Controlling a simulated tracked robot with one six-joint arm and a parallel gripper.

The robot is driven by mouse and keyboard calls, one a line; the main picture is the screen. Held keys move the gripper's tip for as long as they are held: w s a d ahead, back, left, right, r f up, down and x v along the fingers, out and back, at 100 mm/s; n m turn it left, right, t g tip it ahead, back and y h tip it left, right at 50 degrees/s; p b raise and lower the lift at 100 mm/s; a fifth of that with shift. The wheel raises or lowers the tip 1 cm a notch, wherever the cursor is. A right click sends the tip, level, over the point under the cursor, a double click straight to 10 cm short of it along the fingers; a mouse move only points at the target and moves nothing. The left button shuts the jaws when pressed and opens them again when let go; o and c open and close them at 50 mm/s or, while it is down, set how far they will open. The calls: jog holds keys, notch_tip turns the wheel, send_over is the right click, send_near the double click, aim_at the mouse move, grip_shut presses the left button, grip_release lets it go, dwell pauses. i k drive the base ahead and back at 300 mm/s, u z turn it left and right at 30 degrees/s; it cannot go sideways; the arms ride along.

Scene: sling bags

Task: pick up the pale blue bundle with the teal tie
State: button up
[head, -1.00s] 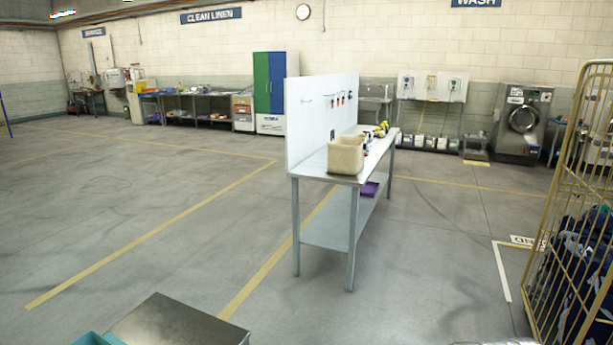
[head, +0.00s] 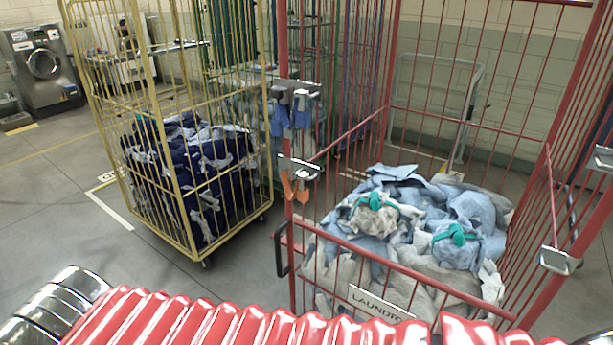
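The pale blue bundle (head: 452,258) lies on the laundry heap in the red cage cart (head: 388,265), right of the heap's middle. A teal tie (head: 457,234) is knotted around its top. A second bundle (head: 370,221), greyish white, lies to its left and a little farther back, also with a teal tie. Loose pale blue and grey cloth surrounds both, and the bundles' lower parts are hidden in it. My gripper is not in view. A red ribbed part, apparently the sleeve of my arm, crosses the bottom of the view.
The red cart has upright bars at its sides and back and a low front rail with a laundry sign (head: 382,303). A yellow cage cart (head: 184,243) with dark blue cloth stands to its left. Floor (head: 60,215) is clear at the left, before a washing machine (head: 43,70).

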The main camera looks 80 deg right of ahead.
aim_at(456, 244)
jog(key=z, duration=3.85)
